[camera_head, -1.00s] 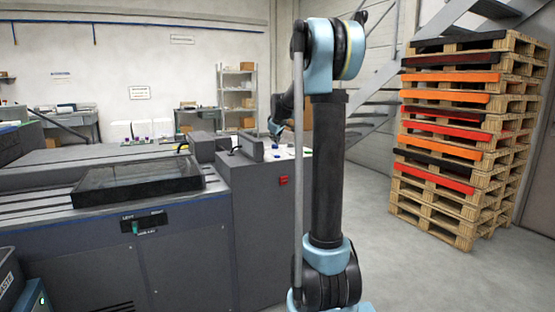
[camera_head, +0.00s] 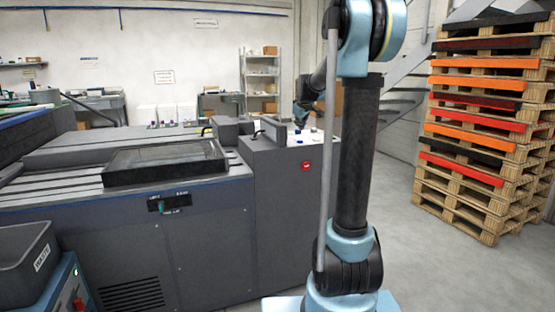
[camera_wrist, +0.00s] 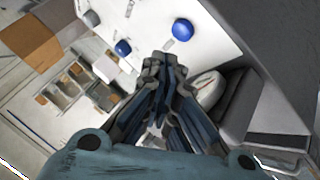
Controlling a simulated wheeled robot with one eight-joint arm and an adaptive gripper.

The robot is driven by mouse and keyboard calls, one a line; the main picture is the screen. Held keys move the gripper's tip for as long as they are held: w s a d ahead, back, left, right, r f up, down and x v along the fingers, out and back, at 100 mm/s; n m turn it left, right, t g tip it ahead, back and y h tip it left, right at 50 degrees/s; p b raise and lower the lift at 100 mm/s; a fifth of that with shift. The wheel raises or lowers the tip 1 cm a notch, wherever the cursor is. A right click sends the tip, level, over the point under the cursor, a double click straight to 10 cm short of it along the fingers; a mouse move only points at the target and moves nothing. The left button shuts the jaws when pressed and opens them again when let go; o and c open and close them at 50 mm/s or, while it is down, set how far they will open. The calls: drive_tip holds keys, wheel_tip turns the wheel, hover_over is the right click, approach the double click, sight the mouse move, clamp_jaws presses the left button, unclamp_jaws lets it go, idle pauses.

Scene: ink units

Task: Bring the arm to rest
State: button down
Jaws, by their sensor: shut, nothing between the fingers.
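My gripper (camera_wrist: 162,68) shows in the wrist view with its dark fingers drawn together and nothing between them. Beyond the fingertips is a white surface with blue round-topped items (camera_wrist: 183,29) and (camera_wrist: 123,47); the fingers appear apart from them. In the head view my arm stands upright at right of centre, its forearm folding back to the wrist over the white-topped end of the grey machine (camera_head: 290,190). The fingers are too small to make out there.
A flat dark-framed panel (camera_head: 165,165) lies on the machine. A grey waste bin (camera_head: 28,262) stands at lower left. A tall pallet stack (camera_head: 485,130) stands at right before stairs. Floor between my arm and the pallets is clear. Shelves (camera_head: 260,80) stand behind.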

drive_tip(key=s+f+m+g, duration=0.1)
drive_tip(key=s+f, duration=0.2)
drive_tip(key=s, duration=0.7)
drive_tip(key=s+f+m+g, duration=0.1)
drive_tip(key=s+f+m, duration=0.15)
drive_tip(key=s, duration=0.75)
drive_tip(key=s+f+m+g, duration=0.1)
drive_tip(key=s+f, duration=0.2)
drive_tip(key=s, duration=0.7)
drive_tip(key=s+f+m+g, duration=0.1)
drive_tip(key=s+f+m, duration=0.1)
drive_tip(key=s+f, duration=0.6)
drive_tip(key=s+d+f+m+g, duration=0.1)
drive_tip(key=s+f, duration=0.6)
drive_tip(key=s, duration=0.8)
drive_tip(key=shift+f+m+g, duration=0.35)
drive_tip(key=shift+g, duration=0.45)
